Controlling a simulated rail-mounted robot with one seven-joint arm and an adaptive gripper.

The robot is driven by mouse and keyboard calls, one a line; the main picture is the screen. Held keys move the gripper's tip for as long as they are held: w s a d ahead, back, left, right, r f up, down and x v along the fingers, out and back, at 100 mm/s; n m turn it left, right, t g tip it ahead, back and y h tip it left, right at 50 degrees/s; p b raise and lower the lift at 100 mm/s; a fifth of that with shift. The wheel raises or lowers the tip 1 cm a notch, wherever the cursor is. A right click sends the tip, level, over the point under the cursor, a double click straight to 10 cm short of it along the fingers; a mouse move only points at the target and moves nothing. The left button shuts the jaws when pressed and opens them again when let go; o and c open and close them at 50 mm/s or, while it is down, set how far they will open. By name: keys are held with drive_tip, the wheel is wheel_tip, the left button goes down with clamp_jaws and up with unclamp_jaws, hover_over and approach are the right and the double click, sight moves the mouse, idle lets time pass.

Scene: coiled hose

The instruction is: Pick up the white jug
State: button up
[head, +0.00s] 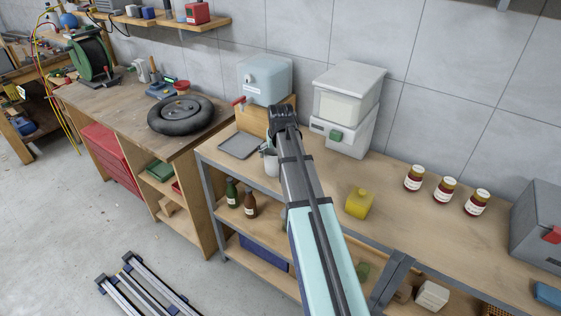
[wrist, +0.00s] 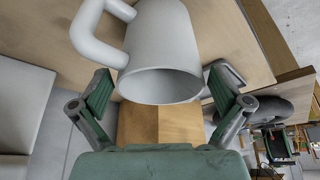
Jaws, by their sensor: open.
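The white jug (wrist: 165,45) fills the upper middle of the wrist view, with its open rim towards the camera and its handle on the left. In the head view the white jug (head: 270,163) stands near the front edge of the workbench (head: 400,192), partly hidden by my arm. My gripper (wrist: 162,78) is open, with one green-padded finger on each side of the jug's rim. I cannot tell whether either finger touches it. In the head view my gripper (head: 284,112) shows above and behind the jug, its fingers mostly hidden.
A wooden block (head: 254,121) carrying a pale blue container (head: 265,80) is close to my gripper. A grey tray (head: 240,145) lies left of the jug. White boxes (head: 345,110) stand right. A yellow canister (head: 359,203) and several jars (head: 445,189) are farther right.

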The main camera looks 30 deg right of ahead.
drive_tip(key=shift+w+f, duration=0.1)
drive_tip(key=shift+f, duration=0.2)
drive_tip(key=c, duration=1.3)
drive_tip(key=shift+o, duration=0.2)
